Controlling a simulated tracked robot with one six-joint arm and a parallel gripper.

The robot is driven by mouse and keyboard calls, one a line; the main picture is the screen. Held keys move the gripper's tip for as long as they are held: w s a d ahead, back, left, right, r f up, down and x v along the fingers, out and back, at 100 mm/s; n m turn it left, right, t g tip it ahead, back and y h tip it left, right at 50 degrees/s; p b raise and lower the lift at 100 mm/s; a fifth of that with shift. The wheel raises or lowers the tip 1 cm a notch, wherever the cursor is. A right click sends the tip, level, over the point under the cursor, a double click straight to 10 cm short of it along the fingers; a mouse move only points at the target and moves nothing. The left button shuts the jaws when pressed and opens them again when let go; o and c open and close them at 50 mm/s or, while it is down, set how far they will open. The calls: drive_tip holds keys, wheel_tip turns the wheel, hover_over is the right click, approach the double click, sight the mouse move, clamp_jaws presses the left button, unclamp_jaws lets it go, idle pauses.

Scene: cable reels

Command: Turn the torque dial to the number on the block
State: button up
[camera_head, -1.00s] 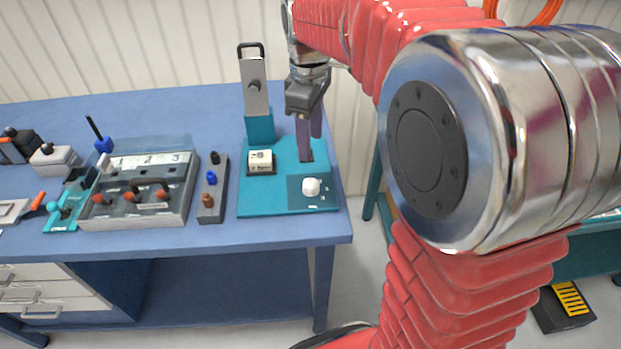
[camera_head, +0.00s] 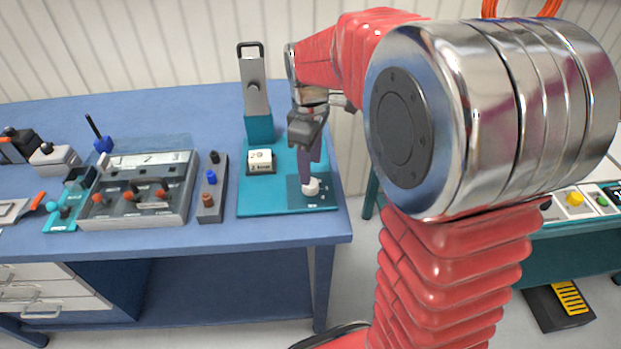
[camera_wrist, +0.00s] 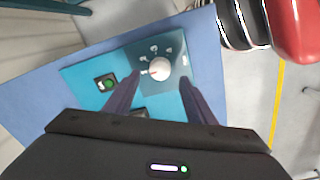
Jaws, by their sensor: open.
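The white torque dial (camera_head: 311,187) sits on a dark teal plate at the front right of the teal board (camera_head: 262,207). In the wrist view the dial (camera_wrist: 160,69) shows between my fingers with small marks around it, too small to read surely. My gripper (camera_head: 308,180) points down at the dial from above. In the wrist view my gripper (camera_wrist: 154,84) is open, one finger on each side of the dial. I cannot tell whether they touch it.
A grey holder (camera_head: 211,190) with coloured pegs and a grey switch box (camera_head: 140,200) stand to the left. The blue bench (camera_head: 245,232) ends close to the board's right side.

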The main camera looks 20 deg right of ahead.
sight(311, 186)
wheel_tip(311, 186, down, 6)
drive_tip(key=shift+w+r, duration=0.1)
drive_tip(key=shift+c, duration=0.6)
drive_tip(key=shift+d, duration=0.1)
drive_tip(key=c, duration=0.9)
